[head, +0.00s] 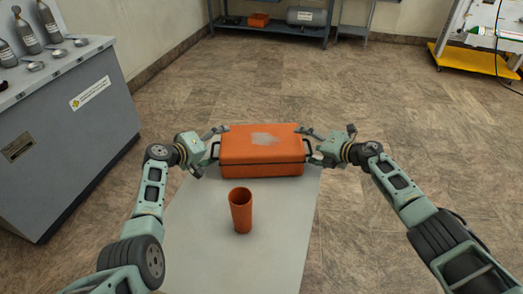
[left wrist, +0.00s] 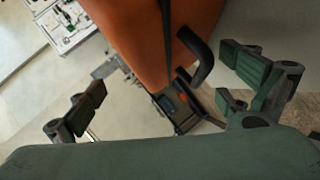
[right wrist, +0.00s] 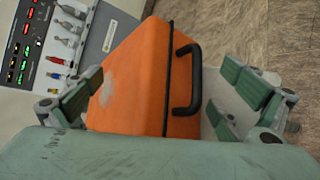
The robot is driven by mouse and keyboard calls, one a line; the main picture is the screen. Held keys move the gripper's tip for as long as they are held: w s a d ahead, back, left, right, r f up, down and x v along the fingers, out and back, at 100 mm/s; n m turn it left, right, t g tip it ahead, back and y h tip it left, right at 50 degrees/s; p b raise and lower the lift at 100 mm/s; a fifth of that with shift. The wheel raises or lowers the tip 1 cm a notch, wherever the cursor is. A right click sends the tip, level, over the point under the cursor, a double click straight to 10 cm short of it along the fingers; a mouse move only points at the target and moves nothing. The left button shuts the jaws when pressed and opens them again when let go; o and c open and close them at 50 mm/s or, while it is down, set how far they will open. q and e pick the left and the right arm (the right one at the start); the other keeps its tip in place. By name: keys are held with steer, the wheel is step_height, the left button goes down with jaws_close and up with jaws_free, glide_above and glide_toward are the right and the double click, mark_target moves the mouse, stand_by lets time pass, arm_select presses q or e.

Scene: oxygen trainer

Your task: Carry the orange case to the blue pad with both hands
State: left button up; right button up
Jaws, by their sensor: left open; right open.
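The orange case (head: 262,150) lies flat and closed on a pale table (head: 190,230), with a black handle at each end. I see no blue pad in any view. My left gripper (head: 212,150) is open at the case's left end, its fingers on either side of the left handle (left wrist: 203,58), which stands between them in the left wrist view. My right gripper (head: 314,147) is open at the right end. The right handle (right wrist: 182,90) stands between its fingers in the right wrist view. Neither gripper is closed on a handle.
An orange-brown cup (head: 241,212) stands upright on the table just in front of the case. A grey cabinet (head: 75,130) with bottles is at the left. A shelf (head: 270,28) and a yellow-based cart (head: 470,62) stand at the back. The floor between is clear.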

arm_select(q)
steer(key=shift+w+d+f, duration=0.15)
steer(key=shift+w+d, duration=0.05)
steer(key=shift+w, duration=0.05)
arm_select(e)
steer(key=shift+w+a+f, duration=0.1)
steer(key=shift+w+a, duration=0.1)
arm_select(q)
steer(key=shift+c, duration=0.4)
arm_select(e)
steer(key=shift+c, duration=0.5)
